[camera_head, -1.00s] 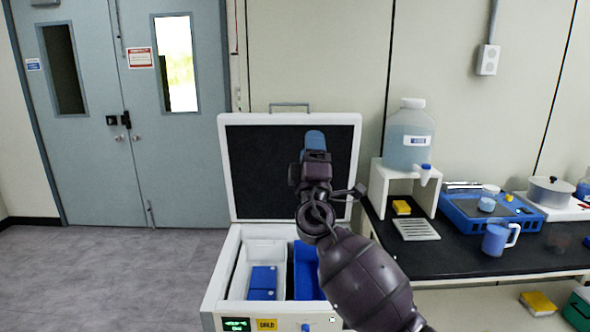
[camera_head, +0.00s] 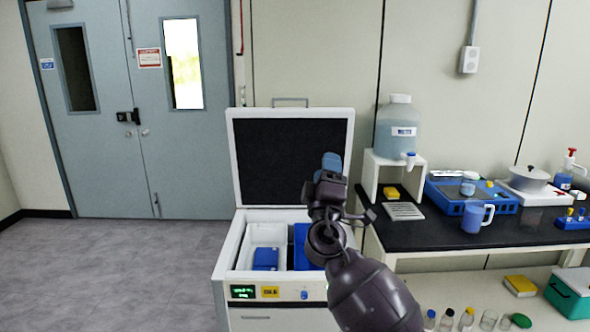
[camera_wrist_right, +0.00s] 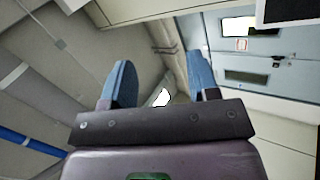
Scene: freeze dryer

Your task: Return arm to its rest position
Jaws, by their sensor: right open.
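My right arm rises from the bottom of the head view in front of the freeze dryer (camera_head: 290,292). My right gripper (camera_head: 331,163) is at its upper end, with blue fingertips pointing up. In the head view it overlaps the right edge of the dryer's open black-lined lid (camera_head: 285,160). In the right wrist view the two blue fingers of the right gripper (camera_wrist_right: 160,82) are well apart with nothing between them. My left gripper is not in view.
A black-topped bench (camera_head: 425,238) stands at right, holding a water jug (camera_head: 399,128), a blue tray (camera_head: 450,202) and a blue mug (camera_head: 475,217). Bottles and a green box (camera_head: 572,293) sit below. Grey floor (camera_head: 120,270) is clear at left, before double doors (camera_head: 180,150).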

